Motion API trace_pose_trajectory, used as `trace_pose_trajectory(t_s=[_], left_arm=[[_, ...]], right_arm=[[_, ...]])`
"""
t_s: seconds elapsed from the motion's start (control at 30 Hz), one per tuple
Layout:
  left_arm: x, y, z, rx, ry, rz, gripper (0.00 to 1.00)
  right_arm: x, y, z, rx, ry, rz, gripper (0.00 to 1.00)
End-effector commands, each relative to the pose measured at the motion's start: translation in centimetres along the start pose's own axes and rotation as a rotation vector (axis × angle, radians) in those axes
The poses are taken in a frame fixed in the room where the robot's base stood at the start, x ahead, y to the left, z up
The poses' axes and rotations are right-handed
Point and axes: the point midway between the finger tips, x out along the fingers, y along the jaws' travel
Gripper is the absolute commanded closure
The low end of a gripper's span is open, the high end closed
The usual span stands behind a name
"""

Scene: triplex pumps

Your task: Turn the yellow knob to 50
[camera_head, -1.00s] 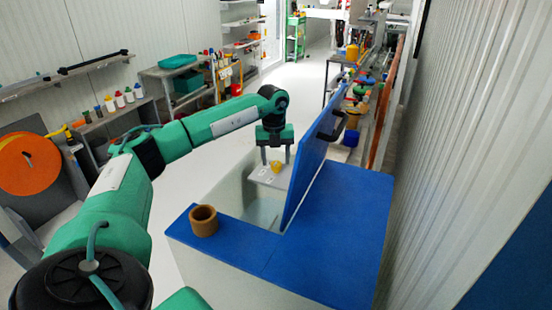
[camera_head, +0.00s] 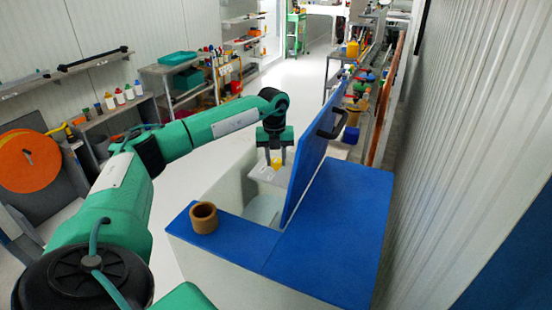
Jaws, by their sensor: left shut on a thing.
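The yellow knob (camera_head: 276,163) sits on a pale grey panel (camera_head: 262,173) inside the opening of the white cabinet. My left gripper (camera_head: 275,161) points down, with its fingers on either side of the knob, shut on it. The fingers partly cover the knob, and no scale or number on it can be read from here. My right gripper is not in view.
A blue lid (camera_head: 305,165) with a black handle (camera_head: 333,122) stands raised just right of my left gripper. A brown ring (camera_head: 204,217) rests on the blue cabinet top (camera_head: 330,235). A corrugated wall (camera_head: 470,150) runs along the right.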

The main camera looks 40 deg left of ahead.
Motion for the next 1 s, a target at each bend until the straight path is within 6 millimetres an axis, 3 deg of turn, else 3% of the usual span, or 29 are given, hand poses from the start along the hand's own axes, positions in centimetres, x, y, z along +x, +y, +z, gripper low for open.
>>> trace_pose_trajectory(t_s=[0.27,1.0], left_arm=[[-0.04,0.01,0.06,0.152,0.006,-0.001,0.91],[-0.09,-0.07,0.14,0.847,0.032,-0.002,0.91]], right_arm=[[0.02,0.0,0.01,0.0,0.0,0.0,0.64],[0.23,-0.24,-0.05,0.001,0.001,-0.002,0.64]])
